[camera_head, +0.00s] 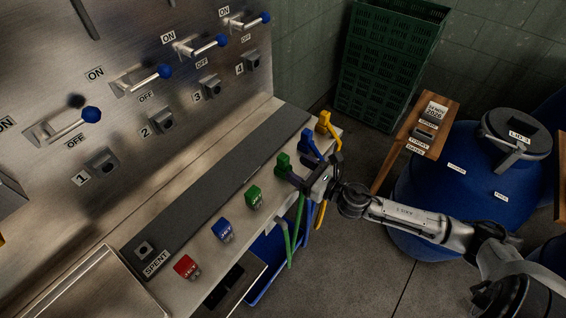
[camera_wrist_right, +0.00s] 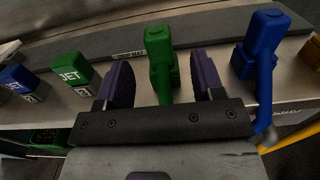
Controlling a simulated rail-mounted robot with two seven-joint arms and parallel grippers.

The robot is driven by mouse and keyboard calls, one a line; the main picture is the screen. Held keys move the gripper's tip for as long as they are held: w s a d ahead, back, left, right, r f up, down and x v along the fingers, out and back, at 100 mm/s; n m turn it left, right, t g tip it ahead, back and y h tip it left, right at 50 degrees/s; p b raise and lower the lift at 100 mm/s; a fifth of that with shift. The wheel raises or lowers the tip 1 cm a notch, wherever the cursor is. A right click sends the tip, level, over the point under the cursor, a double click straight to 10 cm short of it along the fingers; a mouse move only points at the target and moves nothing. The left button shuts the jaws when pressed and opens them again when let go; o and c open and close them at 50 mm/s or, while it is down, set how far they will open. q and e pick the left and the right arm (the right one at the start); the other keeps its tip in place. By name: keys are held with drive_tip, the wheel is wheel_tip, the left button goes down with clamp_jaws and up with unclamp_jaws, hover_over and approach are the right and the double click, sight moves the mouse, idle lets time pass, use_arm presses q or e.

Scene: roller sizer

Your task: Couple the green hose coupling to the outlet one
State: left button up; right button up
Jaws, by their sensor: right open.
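The green hose coupling (camera_head: 282,165) stands on the ledge, with its green hose (camera_head: 293,232) hanging over the front edge. My right gripper (camera_head: 305,177) is beside it, open. In the right wrist view, the green coupling (camera_wrist_right: 162,62) shows upright between the two spread fingers of the gripper (camera_wrist_right: 163,85). I cannot tell whether either finger touches it. Outlet one (camera_head: 103,161), a dark square fitting marked 1, is on the steel panel at left, with nothing on it. My left gripper is not in view.
The blue coupling (camera_head: 310,146) and yellow coupling (camera_head: 327,127) stand just beyond the green one. Green (camera_head: 253,196), blue (camera_head: 222,230) and red (camera_head: 187,267) jet blocks stand along the ledge toward outlet one. Blue-knobbed levers (camera_head: 88,117) stick out above the outlets.

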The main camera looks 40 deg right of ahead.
sight(278, 158)
drive_tip(key=shift+x, duration=3.75)
drive_tip(key=shift+f, duration=0.1)
drive_tip(key=c, duration=1)
